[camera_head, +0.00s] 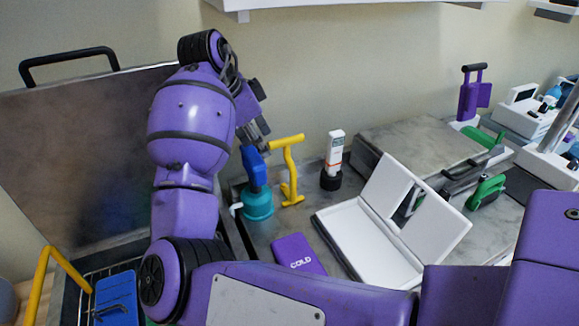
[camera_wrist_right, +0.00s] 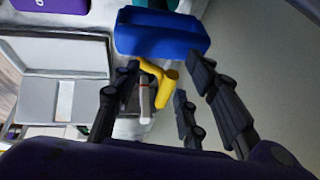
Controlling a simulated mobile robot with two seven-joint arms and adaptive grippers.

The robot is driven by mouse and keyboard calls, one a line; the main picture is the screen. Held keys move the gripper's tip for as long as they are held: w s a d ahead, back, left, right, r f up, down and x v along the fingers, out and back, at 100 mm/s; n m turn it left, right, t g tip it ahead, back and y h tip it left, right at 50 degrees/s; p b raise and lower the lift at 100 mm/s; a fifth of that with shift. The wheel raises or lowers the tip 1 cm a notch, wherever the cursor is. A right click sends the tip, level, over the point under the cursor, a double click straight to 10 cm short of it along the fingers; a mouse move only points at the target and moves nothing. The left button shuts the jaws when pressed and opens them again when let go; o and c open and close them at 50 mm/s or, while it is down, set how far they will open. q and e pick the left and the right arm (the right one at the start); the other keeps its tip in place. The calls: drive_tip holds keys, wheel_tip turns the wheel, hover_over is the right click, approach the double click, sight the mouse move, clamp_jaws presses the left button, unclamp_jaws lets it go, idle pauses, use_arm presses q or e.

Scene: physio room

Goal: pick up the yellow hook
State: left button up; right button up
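My right gripper (camera_head: 259,134) is just left of the hook's top, partly hidden by my own arm. In the right wrist view the gripper (camera_wrist_right: 160,74) is open, and the yellow hook (camera_wrist_right: 165,93) shows in the gap between its fingers. I see no grip on the hook, and contact cannot be told. My left gripper is not in view.
A teal bottle with a blue top (camera_head: 258,203) stands close left of the hook. A white tube (camera_head: 335,150) stands to its right. A purple cold pack (camera_head: 298,254) and an open white case (camera_head: 372,243) lie in front. The wall is close behind.

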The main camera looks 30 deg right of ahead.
sight(279, 140)
drive_tip(key=shift+w+d, duration=0.25)
drive_tip(key=shift+d, duration=0.35)
drive_tip(key=shift+w+d, duration=0.25)
drive_tip(key=shift+d, duration=0.3)
drive_tip(key=shift+w+d+r, duration=0.1)
drive_tip(key=shift+w+d, duration=0.1)
drive_tip(key=shift+d, duration=0.45)
drive_tip(key=shift+w+d, duration=0.2)
drive_tip(key=shift+d, duration=0.4)
drive_tip(key=x, duration=0.3)
drive_tip(key=shift+w+d, duration=0.1)
clamp_jaws()
